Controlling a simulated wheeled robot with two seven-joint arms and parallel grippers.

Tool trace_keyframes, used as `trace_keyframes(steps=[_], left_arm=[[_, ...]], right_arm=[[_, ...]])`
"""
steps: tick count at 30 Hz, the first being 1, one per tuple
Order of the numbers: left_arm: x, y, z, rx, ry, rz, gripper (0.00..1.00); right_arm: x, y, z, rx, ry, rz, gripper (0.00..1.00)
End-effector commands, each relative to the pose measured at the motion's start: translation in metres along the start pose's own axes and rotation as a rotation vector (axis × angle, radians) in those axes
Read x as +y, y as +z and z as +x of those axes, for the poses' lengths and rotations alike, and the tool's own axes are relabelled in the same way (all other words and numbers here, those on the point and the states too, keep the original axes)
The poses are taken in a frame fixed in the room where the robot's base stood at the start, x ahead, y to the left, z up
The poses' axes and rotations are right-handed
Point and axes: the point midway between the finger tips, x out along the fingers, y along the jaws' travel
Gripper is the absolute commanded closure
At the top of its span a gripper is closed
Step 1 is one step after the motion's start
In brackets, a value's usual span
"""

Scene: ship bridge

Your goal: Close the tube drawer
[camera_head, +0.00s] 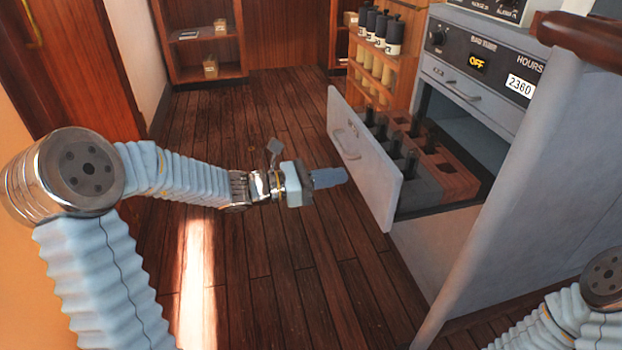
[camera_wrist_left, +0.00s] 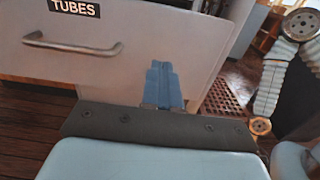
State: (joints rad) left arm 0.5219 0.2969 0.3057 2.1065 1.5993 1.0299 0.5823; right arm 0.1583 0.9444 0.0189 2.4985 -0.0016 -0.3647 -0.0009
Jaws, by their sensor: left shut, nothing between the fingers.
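The tube drawer (camera_head: 378,188) stands pulled out of the grey cabinet. Its pale front carries a bar handle (camera_head: 345,143), and several dark tubes (camera_head: 396,145) stand in holders inside. In the left wrist view the drawer front (camera_wrist_left: 130,68) bears the label TUBES, with its handle (camera_wrist_left: 75,46) at upper left. My left gripper (camera_head: 330,178) is shut and empty, its blue fingers pointing at the drawer front. In the left wrist view the fingers (camera_wrist_left: 163,86) appear right of and below the handle. I cannot tell whether they touch the front. My right gripper is out of view.
A closed drawer (camera_head: 465,92) sits above the open one, under a control panel (camera_head: 480,62). A wooden rack with bottles (camera_head: 377,68) stands behind the drawer. The wooden floor (camera_head: 280,270) left of the cabinet is clear. A brown rail (camera_head: 585,40) crosses at upper right.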

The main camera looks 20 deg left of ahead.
Motion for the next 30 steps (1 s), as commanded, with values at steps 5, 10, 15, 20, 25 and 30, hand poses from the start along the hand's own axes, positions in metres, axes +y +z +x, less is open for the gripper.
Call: trace_keyframes(steps=[5,10,15,20,25,30], left_arm=[[-0.001,0.000,0.033,-0.001,-0.003,-0.001,1.00],[0.000,0.000,0.050,0.000,-0.001,-0.001,1.00],[0.000,0.000,0.055,0.001,0.000,0.000,1.00],[0.000,0.000,0.055,0.001,0.000,0.000,1.00],[0.000,-0.001,0.055,0.001,0.000,0.000,1.00],[-0.001,-0.001,0.062,0.000,-0.003,0.001,1.00]], right_arm=[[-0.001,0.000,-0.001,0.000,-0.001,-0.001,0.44],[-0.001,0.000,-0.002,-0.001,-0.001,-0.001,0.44],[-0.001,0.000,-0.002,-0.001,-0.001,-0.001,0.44],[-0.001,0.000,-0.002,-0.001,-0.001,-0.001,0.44],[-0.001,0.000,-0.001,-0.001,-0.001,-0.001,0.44],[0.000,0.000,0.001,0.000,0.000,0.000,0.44]])
